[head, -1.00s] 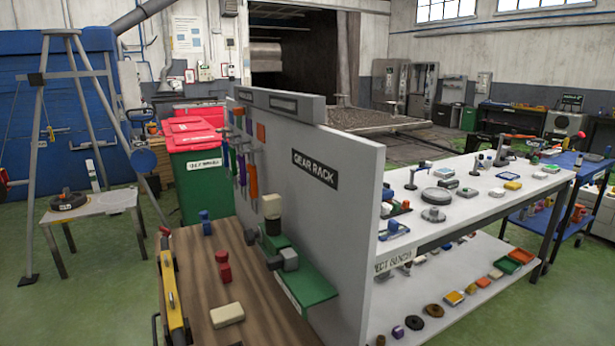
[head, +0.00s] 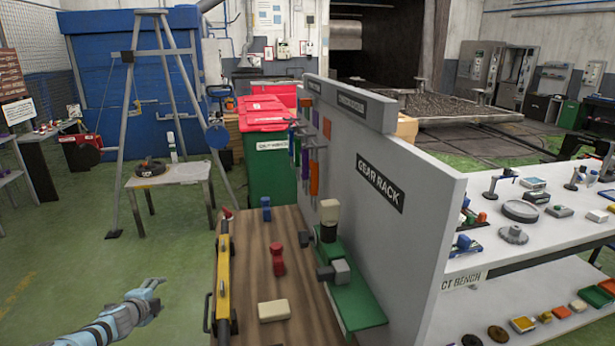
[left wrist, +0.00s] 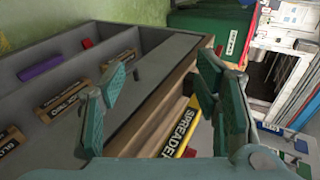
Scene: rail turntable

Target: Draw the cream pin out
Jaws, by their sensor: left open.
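A cream block-like head (head: 329,210) stands upright on a dark collar in the green fixture (head: 358,308), against the grey panel. It looks like the cream pin; its lower part is hidden in the fixture. A separate cream block (head: 273,310) lies on the wooden bench top. My left gripper (head: 153,291) is open and empty, left of the bench and well apart from the pin. In the left wrist view its open fingers (left wrist: 165,100) have nothing between them, and the pin does not show. My right gripper is in no view.
A yellow spreader bar (head: 223,280) lies along the bench's left edge and shows below the fingers (left wrist: 182,130). Red (head: 277,260) and blue (head: 266,208) pieces stand on the wood. The tall gear rack panel (head: 400,200) borders the right. A grey compartment tray (left wrist: 150,55) lies near my left gripper.

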